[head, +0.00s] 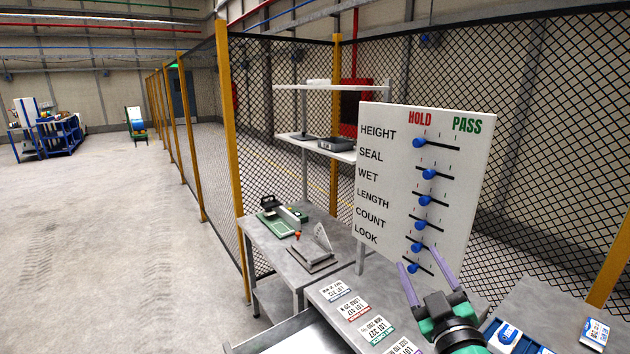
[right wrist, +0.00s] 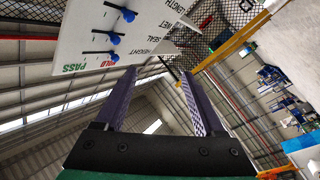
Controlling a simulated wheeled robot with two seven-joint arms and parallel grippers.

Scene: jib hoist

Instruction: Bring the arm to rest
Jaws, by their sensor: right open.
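My right gripper (head: 419,260) is open, with its two purple fingers spread in front of the lower part of a white board (head: 385,175). Nothing shows between the fingers in the right wrist view (right wrist: 158,75). The board has rows named HEIGHT, SEAL, WET, LENGTH, COUNT and LOOK, under HOLD and PASS. Each row has a blue knob on a slot. The HEIGHT knob (head: 418,143) is at the HOLD side. The LOOK knob (head: 414,268) appears between the fingers in the head view; whether they touch it cannot be told. My left gripper is out of view.
Lot cards (head: 357,308) lie on the grey bench below the board. A side table (head: 258,236) holds a green device (head: 272,222) and a card stand (head: 318,250). A blue tray (head: 515,338) is at the lower right. Mesh fence (head: 285,130) stands behind; open floor lies left.

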